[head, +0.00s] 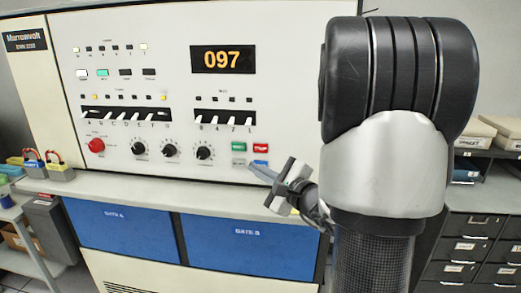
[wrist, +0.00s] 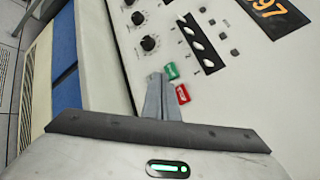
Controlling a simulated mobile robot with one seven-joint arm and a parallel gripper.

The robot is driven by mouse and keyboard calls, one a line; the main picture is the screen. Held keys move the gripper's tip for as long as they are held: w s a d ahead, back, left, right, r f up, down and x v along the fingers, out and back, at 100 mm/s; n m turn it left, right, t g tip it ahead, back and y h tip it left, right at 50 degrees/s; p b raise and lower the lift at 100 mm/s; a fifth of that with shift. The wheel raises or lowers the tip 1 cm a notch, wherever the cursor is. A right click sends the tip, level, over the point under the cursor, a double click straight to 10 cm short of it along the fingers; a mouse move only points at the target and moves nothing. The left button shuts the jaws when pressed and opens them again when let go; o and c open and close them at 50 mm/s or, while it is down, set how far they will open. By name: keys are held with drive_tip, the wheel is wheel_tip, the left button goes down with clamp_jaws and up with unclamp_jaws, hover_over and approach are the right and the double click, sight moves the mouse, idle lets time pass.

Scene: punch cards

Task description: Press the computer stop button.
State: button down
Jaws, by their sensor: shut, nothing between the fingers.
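A red button (head: 260,147) and a green button (head: 238,147) sit side by side on the cream computer panel (head: 205,115). A grey button (head: 238,162) and a blue button (head: 260,162) sit below them. Their labels are too small to read, so I cannot tell which one is stop. My gripper (head: 252,167) is shut and empty, with its tips at the lower pair of buttons. In the wrist view my gripper (wrist: 160,78) covers the lower pair; the green button (wrist: 171,71) and red button (wrist: 183,94) show beside it. Contact cannot be told.
A round red knob (head: 96,145), black dials (head: 170,150) and rows of white switches (head: 125,116) are to the left. A display (head: 222,59) reads 097. A grey ledge (head: 180,193) juts out below the panel above blue doors (head: 248,245). Drawers (head: 465,250) stand at right.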

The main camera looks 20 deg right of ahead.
drive_tip(key=p, duration=0.1)
approach(255, 149)
drive_tip(key=w+a, duration=0.3)
drive_tip(key=shift+w+d+f, duration=0.15)
drive_tip(key=shift+w+d, duration=0.25)
drive_tip(key=shift+w, duration=0.2)
idle(1.6)
drive_tip(key=shift+w+d+b, duration=0.25)
drive_tip(key=shift+w+b, duration=0.1)
drive_tip(key=shift+w+d+b, duration=0.2)
drive_tip(key=shift+w+b, duration=0.1)
drive_tip(key=shift+w, duration=0.05)
idle(0.6)
idle(0.3)
drive_tip(key=shift+s+a+b, duration=0.45)
drive_tip(key=shift+s+b, duration=0.1)
drive_tip(key=shift+s, duration=0.15)
